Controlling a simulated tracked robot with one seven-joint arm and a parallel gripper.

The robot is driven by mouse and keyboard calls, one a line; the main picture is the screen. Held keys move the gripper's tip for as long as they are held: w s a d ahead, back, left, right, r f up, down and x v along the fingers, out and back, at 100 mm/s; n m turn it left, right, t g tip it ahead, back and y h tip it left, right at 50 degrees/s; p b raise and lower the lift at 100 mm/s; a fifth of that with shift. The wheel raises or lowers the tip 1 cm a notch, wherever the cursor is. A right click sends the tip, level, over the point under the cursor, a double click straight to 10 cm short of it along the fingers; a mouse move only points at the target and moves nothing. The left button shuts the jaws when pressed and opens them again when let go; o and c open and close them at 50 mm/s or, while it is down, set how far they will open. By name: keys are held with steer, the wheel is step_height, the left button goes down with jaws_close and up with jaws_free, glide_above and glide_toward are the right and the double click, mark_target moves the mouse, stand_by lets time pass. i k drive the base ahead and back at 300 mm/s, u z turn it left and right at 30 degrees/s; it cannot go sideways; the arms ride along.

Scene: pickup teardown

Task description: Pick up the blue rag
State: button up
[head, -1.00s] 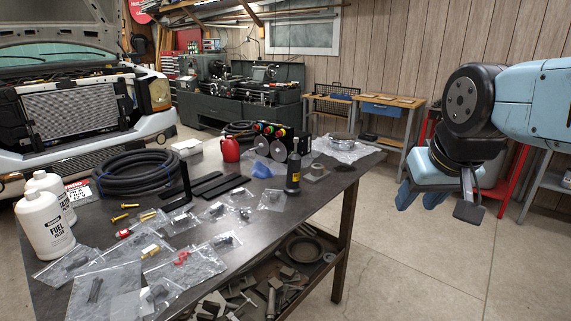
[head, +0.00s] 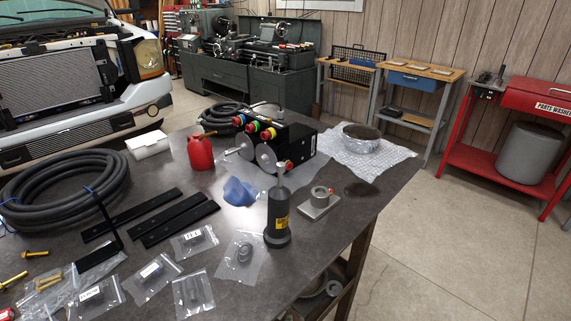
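A small blue crumpled piece (head: 240,191), which looks like the blue rag, lies on the dark workbench (head: 340,225) near the middle of the view. My gripper and arm are out of view.
A red can (head: 200,152), the black box (head: 285,138) and two metal discs stand behind the blue piece. A metal fixture (head: 320,203) is at its right. Black bars (head: 170,222), bagged parts (head: 195,240) and coiled hose (head: 65,187) are left and front.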

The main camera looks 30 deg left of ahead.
mark_target(237, 193)
steer(key=u, duration=0.45)
steer(key=i, duration=1.1)
steer(key=u, duration=0.85)
steer(key=k, duration=0.95)
steer(key=u, duration=0.2)
steer(key=i, duration=0.95)
steer(key=z, duration=0.1)
